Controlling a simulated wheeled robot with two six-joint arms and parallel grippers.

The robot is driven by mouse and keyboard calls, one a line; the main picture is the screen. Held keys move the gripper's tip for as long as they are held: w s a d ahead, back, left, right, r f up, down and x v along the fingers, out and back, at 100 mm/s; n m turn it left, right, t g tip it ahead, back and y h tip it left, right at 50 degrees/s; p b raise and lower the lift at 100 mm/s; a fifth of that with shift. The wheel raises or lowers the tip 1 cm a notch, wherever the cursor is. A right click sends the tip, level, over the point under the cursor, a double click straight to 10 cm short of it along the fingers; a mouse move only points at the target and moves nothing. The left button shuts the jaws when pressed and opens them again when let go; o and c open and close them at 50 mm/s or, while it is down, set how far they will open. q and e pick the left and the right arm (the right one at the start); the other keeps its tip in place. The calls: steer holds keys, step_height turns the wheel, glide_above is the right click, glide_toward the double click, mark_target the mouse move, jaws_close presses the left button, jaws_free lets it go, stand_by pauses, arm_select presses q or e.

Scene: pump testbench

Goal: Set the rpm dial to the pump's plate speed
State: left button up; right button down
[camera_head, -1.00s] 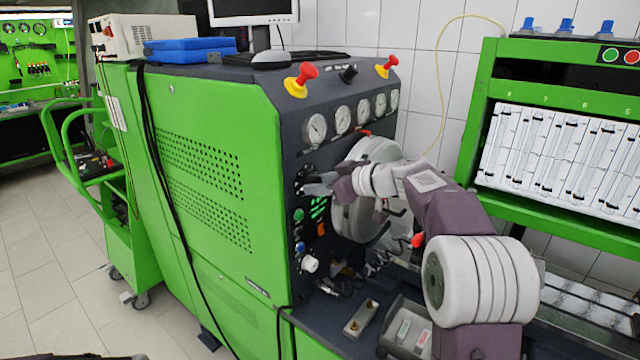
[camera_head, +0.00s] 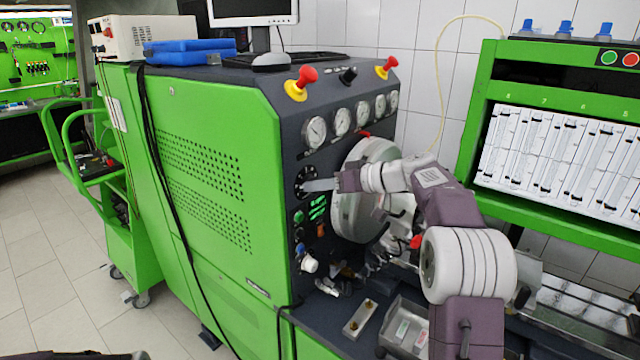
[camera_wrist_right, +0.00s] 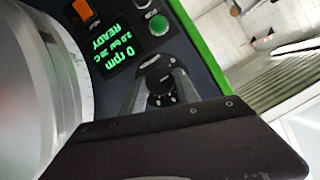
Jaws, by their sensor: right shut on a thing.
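The black rpm dial (camera_head: 302,183) sits on the dark front panel of the green bench, below the gauges. My right gripper (camera_head: 311,186) reaches it from the right. In the right wrist view the two fingers are closed on either side of the dial's black knob (camera_wrist_right: 160,90), and the right gripper (camera_wrist_right: 161,86) hides part of its scale. The display (camera_wrist_right: 116,41) reads "0 rpm", a smaller line of bar and C, and "READY"; it also shows green in the head view (camera_head: 318,208). The pump's plate cannot be made out.
A large pale round housing (camera_head: 360,205) stands close beside the right gripper. A green button (camera_wrist_right: 158,24) and an orange switch (camera_wrist_right: 83,10) lie near the display. Red knobs (camera_head: 307,75) and several gauges (camera_head: 342,121) are above. A metal tray (camera_head: 404,328) is below.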

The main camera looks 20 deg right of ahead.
steer(key=shift+f+m+t+y+p, duration=0.2)
steer(key=shift+m+t+y, duration=0.8)
steer(key=shift+m, duration=3.05)
steer(key=shift+f+m+t+y+p, duration=0.1)
steer(key=shift+f+m+t+y, duration=0.25)
steer(key=shift+m+y, duration=2.4)
steer(key=shift+f+m+t+h+p, duration=0.15)
steer(key=shift+m+t, duration=0.6)
steer(key=shift+m, duration=4.55)
steer(key=c, duration=0.9)
jaws_free()
steer(key=shift+r, duration=0.1)
